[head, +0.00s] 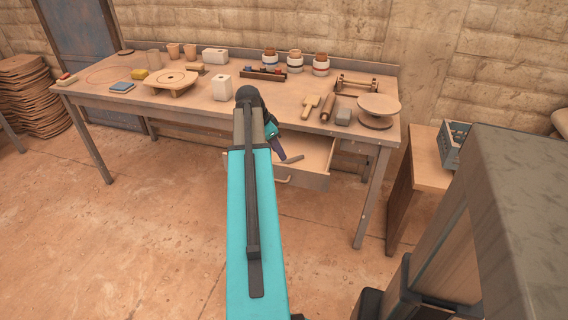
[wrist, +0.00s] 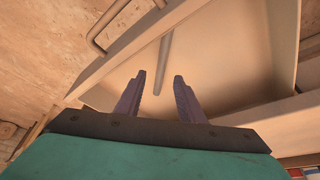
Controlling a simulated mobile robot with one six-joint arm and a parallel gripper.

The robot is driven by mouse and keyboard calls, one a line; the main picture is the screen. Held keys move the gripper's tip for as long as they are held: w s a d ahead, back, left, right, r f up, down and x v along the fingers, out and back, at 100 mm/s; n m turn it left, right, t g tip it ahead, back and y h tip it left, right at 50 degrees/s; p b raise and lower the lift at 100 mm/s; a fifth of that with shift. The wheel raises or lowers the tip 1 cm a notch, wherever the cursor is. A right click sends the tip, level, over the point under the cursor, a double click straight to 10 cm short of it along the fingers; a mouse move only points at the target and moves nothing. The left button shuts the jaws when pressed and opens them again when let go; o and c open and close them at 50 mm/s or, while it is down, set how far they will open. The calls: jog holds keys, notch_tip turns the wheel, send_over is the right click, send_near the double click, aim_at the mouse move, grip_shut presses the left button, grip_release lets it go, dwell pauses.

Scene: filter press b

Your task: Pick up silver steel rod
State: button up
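A thin grey rod (wrist: 162,65) lies in the open drawer, and it also shows in the head view (head: 293,159). In the wrist view its length runs between my two fingertips as I look past them. My gripper (wrist: 159,76) is open with nothing between its dark purple fingers. In the head view my gripper (head: 279,151) is over the left part of the drawer, close to the rod. I cannot tell how far the fingertips are above the rod. The drawer (head: 316,154) is pulled out from under the workbench, and my arm hides part of it.
The workbench (head: 190,98) stands over the drawer and carries several cups, jars, tools and a round stand (head: 378,106). The drawer's front wall (head: 300,179) has a bar handle (wrist: 101,25). A side table (head: 428,160) with a blue-grey crate (head: 453,146) stands at right.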

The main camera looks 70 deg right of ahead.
aim_at(284, 162)
jog(key=shift+f, duration=0.1)
jog(key=shift+x, duration=2.55)
jog(key=shift+w, duration=0.15)
grip_shut()
